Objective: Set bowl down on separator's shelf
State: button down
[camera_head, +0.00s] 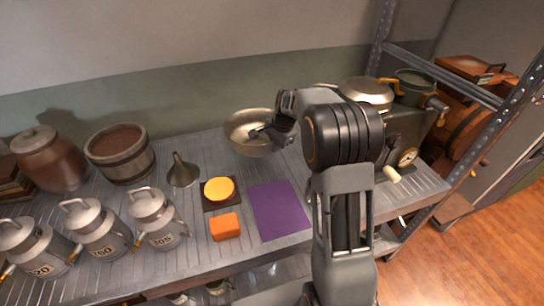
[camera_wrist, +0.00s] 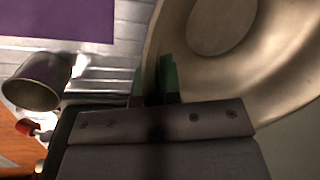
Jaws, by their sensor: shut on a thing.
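A metal bowl (camera_head: 243,137) is at the back of the ribbed metal shelf (camera_head: 205,257), behind the purple mat. My gripper (camera_head: 266,133) is shut on its right rim. In the wrist view the bowl (camera_wrist: 285,75) fills the upper right, with its rim between the green-tipped fingers of my gripper (camera_wrist: 158,82). I cannot tell whether the bowl's base touches the shelf. The separator (camera_head: 412,128) appears to be the dark machine with a round dial at the right end, partly hidden by my arm. A wide metal pan (camera_head: 366,92) sits on top.
The purple mat (camera_head: 278,209), orange block (camera_head: 225,227) and yellow disc (camera_head: 219,189) lie in front of the bowl. A funnel (camera_head: 182,172), wooden tub (camera_head: 121,153), brown pot (camera_head: 48,159) and several numbered cans (camera_head: 157,219) stand left. A metal post (camera_head: 381,32) rises behind right.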

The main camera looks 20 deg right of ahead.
jog(key=shift+f+b, duration=0.35)
jog(key=shift+f, duration=2.2)
jog(key=shift+f, duration=0.2)
jog(key=c, duration=1.3)
grip_release()
jog(key=p+v, duration=0.1)
jog(key=v, duration=1)
jog(key=s+a+n+h, duration=0.1)
jog(key=s+a+n, duration=0.2)
jog(key=s+n, duration=0.3)
jog(key=s+a+n+t+h, duration=0.1)
jog(key=s+a+n, duration=0.3)
jog(key=s, duration=1.3)
jog(key=n, duration=0.3)
jog(key=shift+s+r, duration=0.35)
jog(key=shift+r+p, duration=0.1)
jog(key=shift+p, duration=0.2)
